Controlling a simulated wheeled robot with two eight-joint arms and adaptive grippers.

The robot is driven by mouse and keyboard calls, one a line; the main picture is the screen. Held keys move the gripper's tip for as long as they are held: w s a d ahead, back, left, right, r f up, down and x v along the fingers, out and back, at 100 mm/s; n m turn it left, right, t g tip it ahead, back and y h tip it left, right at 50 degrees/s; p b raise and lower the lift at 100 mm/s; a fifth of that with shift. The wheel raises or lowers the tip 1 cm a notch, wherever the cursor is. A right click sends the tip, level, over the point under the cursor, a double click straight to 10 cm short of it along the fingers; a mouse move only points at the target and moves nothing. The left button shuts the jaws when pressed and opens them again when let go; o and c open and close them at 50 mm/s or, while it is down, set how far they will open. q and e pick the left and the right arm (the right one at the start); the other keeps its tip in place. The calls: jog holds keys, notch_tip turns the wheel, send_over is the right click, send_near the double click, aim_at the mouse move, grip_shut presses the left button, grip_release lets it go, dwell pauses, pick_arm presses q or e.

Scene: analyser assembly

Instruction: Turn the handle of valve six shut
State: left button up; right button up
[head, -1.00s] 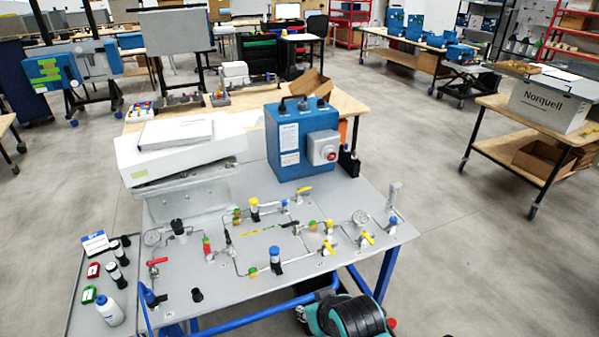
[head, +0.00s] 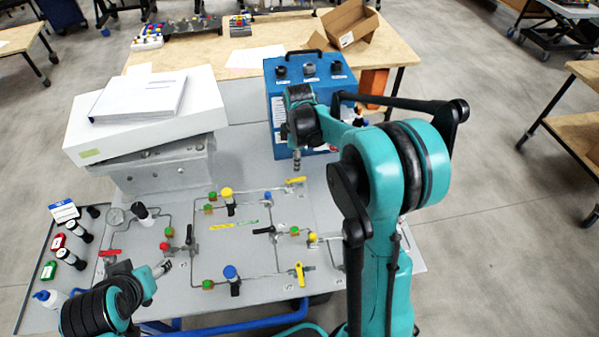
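A grey panel (head: 205,295) carries pipework and several valves. Their number labels are too small to read, so I cannot tell which is valve six. One yellow handle (head: 295,181) lies near the blue box, and another yellow handle (head: 299,270) is at the front right. A red handle (head: 110,253) is at the left; black handles (head: 265,230) sit in the middle. My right gripper (head: 297,166) points down just above the rear yellow handle, its fingers looking together in a narrow tip; contact is unclear. My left gripper (head: 166,267) is low over the panel's front left; its opening is unclear.
A blue box (head: 283,95) stands behind my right gripper. A white case (head: 145,120) with a binder on it is at the back left. A side tray (head: 38,310) holds bottles and small items. My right arm hides the panel's right part.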

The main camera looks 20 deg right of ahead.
aim_at(300, 178)
jog(key=w+f, duration=0.1)
jog(key=w+d+f+n, duration=0.1)
jog(key=f, duration=0.1)
jog(key=d+f+n+g, duration=0.1)
jog(key=shift+w+d+f, duration=0.1)
jog(key=shift+w+f, duration=0.1)
jog(key=shift+w, duration=0.2)
notch_tip(300, 178, down, 8)
jog(key=shift+r+b, duration=0.25)
jog(key=shift+b, duration=0.45)
grip_shut()
